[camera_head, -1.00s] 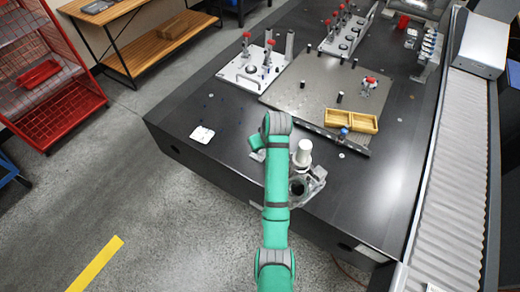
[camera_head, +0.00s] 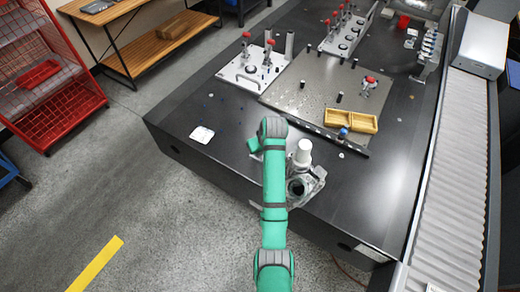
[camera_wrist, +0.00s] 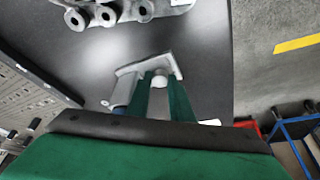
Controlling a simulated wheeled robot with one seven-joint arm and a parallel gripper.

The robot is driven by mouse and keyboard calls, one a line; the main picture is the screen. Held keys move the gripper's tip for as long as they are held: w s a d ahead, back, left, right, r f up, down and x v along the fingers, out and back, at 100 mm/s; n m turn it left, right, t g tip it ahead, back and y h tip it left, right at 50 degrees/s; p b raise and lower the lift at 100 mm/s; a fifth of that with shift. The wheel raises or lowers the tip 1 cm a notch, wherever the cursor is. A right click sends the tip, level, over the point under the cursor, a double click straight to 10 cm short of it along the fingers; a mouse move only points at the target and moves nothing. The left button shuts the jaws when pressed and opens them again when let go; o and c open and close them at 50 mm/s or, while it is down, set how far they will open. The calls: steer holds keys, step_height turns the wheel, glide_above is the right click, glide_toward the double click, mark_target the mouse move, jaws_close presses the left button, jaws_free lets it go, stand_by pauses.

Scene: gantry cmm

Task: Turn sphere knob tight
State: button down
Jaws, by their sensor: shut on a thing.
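The sphere knob (camera_wrist: 159,82) shows in the wrist view as a small pale ball between the two green fingers of my gripper (camera_wrist: 160,88). The fingers are shut on it, and a grey part shows in line with it between them. A light grey bracket (camera_wrist: 133,70) lies just beyond the fingertips; whether the knob is joined to it is hard to tell. In the head view my arm hides the knob and most of my gripper.
A metal casting with round openings (camera_head: 302,186) and a white cylinder (camera_head: 303,152) stand close to the right of my arm.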

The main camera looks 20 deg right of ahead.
steer(key=shift+m, duration=0.3)
steer(key=m, duration=0.1)
steer(key=m+h, duration=0.1)
steer(key=m, duration=0.1)
steer(key=m+h, duration=0.1)
steer(key=m, duration=0.1)
steer(key=shift+w+a, duration=0.1)
steer(key=shift+a, duration=0.25)
steer(key=m+g+h, duration=0.1)
steer(key=m, duration=0.2)
steer(key=m+h, duration=0.1)
steer(key=m, duration=0.2)
steer(key=shift+w+a+m+g, duration=0.2)
steer(key=shift+m+g, duration=0.2)
steer(key=m, duration=0.1)
steer(key=m+g, duration=0.1)
steer(key=m, duration=0.1)
steer(key=m+g, duration=0.1)
steer(key=m, duration=0.1)
steer(key=shift+w+a+h, duration=0.1)
steer(key=shift+w+h, duration=0.15)
steer(key=shift+h, duration=0.15)
steer(key=m+g, duration=0.1)
steer(key=m, duration=0.2)
steer(key=m+g, duration=0.1)
steer(key=m, duration=0.2)
steer(key=shift+w, duration=0.2)
steer(key=shift+m, duration=0.3)
